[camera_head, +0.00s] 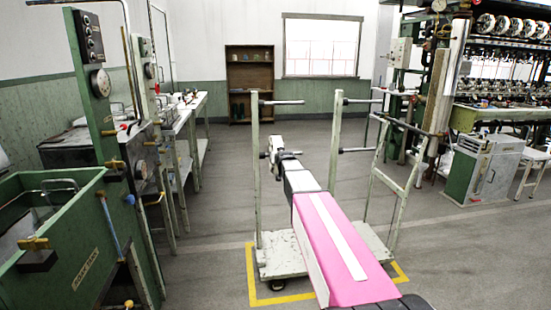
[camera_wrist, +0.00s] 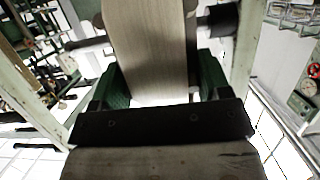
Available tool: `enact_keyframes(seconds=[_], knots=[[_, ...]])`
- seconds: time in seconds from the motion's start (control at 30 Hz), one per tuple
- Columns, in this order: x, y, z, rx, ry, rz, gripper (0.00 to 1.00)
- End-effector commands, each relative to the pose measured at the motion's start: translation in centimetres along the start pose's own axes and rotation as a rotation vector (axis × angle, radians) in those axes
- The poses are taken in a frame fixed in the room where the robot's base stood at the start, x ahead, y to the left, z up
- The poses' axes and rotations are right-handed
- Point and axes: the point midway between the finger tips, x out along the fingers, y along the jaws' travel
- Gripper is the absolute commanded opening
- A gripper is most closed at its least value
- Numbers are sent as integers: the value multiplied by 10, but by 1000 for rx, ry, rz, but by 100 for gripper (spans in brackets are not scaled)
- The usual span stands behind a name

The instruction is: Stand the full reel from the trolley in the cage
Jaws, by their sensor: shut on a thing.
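My gripper (camera_wrist: 160,80) is shut in the wrist view, its green fingers on either side of a broad pale, grained thing (camera_wrist: 150,40), which appears to be the reel. Its upper end is cut off by the picture edge. The trolley (camera_head: 281,255) stands ahead in the head view, with a pale deck, upright posts and side pegs. My gripper end (camera_head: 276,148) is between the trolley's posts, above the deck. I cannot identify the cage in either view.
Yellow floor tape (camera_head: 250,280) marks the trolley's place. A green basin (camera_head: 85,245) and benches line the left. A reeling machine (camera_head: 500,85) and a grey-green cabinet (camera_head: 485,170) stand right. Open floor (camera_head: 225,165) lies behind the trolley. A peg (camera_wrist: 218,18) is close beside the held thing.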

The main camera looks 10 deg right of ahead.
Motion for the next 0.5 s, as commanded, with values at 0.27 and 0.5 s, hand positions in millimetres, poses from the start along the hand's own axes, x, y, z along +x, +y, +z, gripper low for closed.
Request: enact_keyframes(seconds=[0.27, 0.5], knots=[[0, 20, 0, 0, 1, 1, 42], [0, 36, -1, 1, 2, 1, 42]])
